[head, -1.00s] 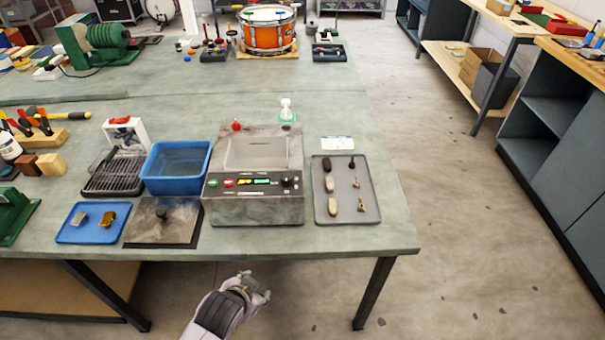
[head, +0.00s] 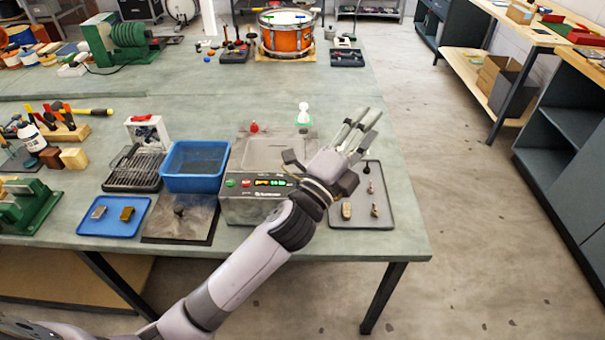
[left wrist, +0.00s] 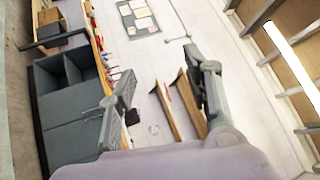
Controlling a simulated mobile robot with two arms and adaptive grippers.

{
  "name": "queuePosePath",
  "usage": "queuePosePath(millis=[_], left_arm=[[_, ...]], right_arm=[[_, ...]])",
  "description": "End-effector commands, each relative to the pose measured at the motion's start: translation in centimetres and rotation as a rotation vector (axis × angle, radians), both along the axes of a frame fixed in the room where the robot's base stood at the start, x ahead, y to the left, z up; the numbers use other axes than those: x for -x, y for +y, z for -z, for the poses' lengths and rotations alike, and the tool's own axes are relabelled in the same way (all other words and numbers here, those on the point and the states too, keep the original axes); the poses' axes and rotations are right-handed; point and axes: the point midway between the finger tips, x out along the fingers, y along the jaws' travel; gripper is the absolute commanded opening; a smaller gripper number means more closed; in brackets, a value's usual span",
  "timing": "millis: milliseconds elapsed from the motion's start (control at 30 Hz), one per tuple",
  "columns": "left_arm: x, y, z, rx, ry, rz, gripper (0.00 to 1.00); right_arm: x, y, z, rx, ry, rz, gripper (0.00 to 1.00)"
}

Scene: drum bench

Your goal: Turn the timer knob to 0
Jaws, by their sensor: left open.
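The grey machine (head: 243,210) stands near the front edge of the bench. Its front panel shows a green button (head: 231,183), a red button (head: 246,183) and a lit green and orange display (head: 270,183). The timer knob is not visible now; my left wrist covers the panel's right end. My left gripper (head: 357,122) is open and empty, raised above the machine's right side, with its fingers pointing up and away. In the left wrist view, the spread fingers (left wrist: 168,75) face the far wall and shelving, not the panel. My right gripper is not in view.
A grey tray (head: 385,217) with small parts lies right of the machine, partly behind my gripper. A blue bin (head: 195,184) and a dark plate (head: 160,228) stand to its left. A white bottle (head: 304,113) stands behind. Floor to the right is clear.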

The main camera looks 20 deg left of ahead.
Motion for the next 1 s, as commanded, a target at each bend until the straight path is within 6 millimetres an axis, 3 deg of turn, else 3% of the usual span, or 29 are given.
queuePosePath(millis=[33, 100, 200, 333, 467, 567, 667, 767, 867, 900, 1000], left_arm=[[0.0, -2.5, -2.5, -0.113, -0.143, 0.055, 0.46], [0.8, -6.0, -4.9, -0.282, -0.346, 0.134, 0.46], [2.6, -10.7, -6.4, -0.530, -0.631, 0.247, 0.46], [4.9, -15.1, -5.3, -0.862, -0.983, 0.405, 0.46], [5.7, -16.4, -1.8, -1.199, -1.299, 0.593, 0.46], [4.8, -14.7, 1.5, -1.459, -1.497, 0.771, 0.46], [3.0, -10.7, 3.9, -1.709, -1.642, 0.987, 0.46], [0.6, -4.8, 4.8, -1.935, -1.709, 1.246, 0.46], [-1.2, 1.5, 3.8, -2.102, -1.691, 1.514, 0.46], [-1.6, 3.8, 3.1, 2.121, 1.646, -1.594, 0.46], [-2.2, 8.4, 1.1, 2.037, 1.460, -1.662, 0.46]], right_arm=[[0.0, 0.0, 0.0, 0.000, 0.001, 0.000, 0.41], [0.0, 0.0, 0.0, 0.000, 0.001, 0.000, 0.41], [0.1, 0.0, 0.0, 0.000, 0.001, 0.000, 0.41], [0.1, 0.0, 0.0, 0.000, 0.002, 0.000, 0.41], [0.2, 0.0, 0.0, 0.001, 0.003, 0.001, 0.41], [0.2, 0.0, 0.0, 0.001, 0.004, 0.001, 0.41], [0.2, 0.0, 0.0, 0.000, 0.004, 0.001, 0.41], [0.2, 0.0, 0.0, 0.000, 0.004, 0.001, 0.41], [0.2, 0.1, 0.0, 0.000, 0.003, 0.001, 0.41], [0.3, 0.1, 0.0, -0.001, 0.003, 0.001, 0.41], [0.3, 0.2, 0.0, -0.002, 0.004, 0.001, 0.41]])
